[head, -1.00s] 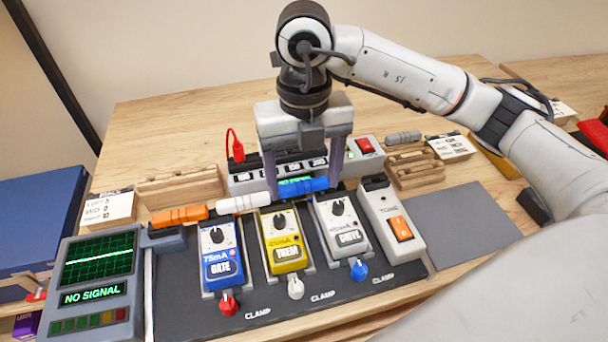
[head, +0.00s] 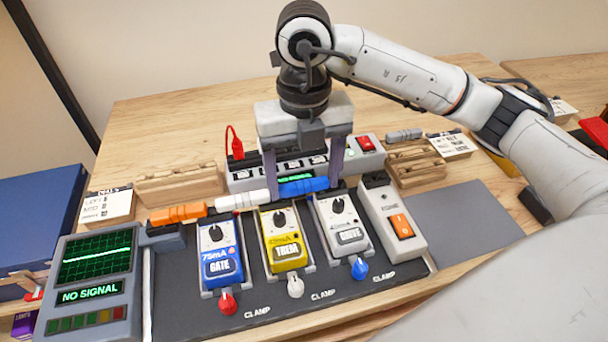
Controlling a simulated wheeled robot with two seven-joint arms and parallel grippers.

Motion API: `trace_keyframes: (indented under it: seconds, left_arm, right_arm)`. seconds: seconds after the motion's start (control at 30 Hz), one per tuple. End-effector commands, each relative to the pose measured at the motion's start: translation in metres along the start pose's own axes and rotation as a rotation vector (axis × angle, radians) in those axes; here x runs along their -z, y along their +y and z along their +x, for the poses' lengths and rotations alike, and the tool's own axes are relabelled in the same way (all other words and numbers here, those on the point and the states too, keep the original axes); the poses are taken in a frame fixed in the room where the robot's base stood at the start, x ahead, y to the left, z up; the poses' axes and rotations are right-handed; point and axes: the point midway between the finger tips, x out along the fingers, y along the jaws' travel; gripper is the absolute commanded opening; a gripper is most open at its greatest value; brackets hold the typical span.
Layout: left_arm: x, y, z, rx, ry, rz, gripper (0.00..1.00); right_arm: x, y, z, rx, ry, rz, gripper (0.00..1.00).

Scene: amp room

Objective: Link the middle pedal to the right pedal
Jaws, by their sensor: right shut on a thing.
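My right gripper (head: 305,188) points down behind the pedals, shut on a blue link (head: 304,187) that lies crosswise between its fingers. The blue link is at the back of the gap between the middle pedal, yellow TREM (head: 283,240), and the right pedal, white DRIVE (head: 340,228). I cannot tell whether it is seated in both. A white link (head: 242,201) spans behind the blue GATE pedal (head: 219,256) and the yellow one. An orange link (head: 179,214) lies at the left, by the monitor side. My left gripper is not in view.
A monitor (head: 88,285) reads NO SIGNAL. A grey unit with an orange switch (head: 401,226) stands right of the white pedal. A power strip (head: 245,180) is behind the gripper. Wooden racks (head: 180,185) stand left and right. A grey mat (head: 465,225) at right is clear.

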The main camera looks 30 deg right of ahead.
Motion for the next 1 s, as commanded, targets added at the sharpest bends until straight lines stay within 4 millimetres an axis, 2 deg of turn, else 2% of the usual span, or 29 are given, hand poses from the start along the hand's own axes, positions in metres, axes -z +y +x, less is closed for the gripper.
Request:
trace_keyframes:
  seconds: [0.4,0.43,0.57,0.93,0.97,1.0]
  left_arm:
    - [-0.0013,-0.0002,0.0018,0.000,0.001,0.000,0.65]
    - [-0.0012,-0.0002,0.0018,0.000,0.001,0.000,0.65]
    - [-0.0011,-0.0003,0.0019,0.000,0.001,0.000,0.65]
    - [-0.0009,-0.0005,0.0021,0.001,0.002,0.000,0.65]
    - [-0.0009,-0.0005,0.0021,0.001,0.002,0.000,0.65]
    - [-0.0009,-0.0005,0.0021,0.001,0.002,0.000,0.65]
  right_arm:
    - [-0.0003,0.0001,0.0009,-0.001,-0.001,0.000,0.49]
    - [-0.0003,0.0001,0.0008,-0.001,-0.001,0.000,0.73]
    - [-0.0002,0.0005,0.0009,-0.002,-0.001,0.000,0.93]
    - [0.0004,0.0030,0.0013,-0.008,-0.001,-0.004,0.93]
    - [0.0005,0.0030,0.0015,-0.008,0.000,-0.004,0.87]
    - [0.0005,0.0030,0.0015,-0.008,0.000,-0.004,0.92]
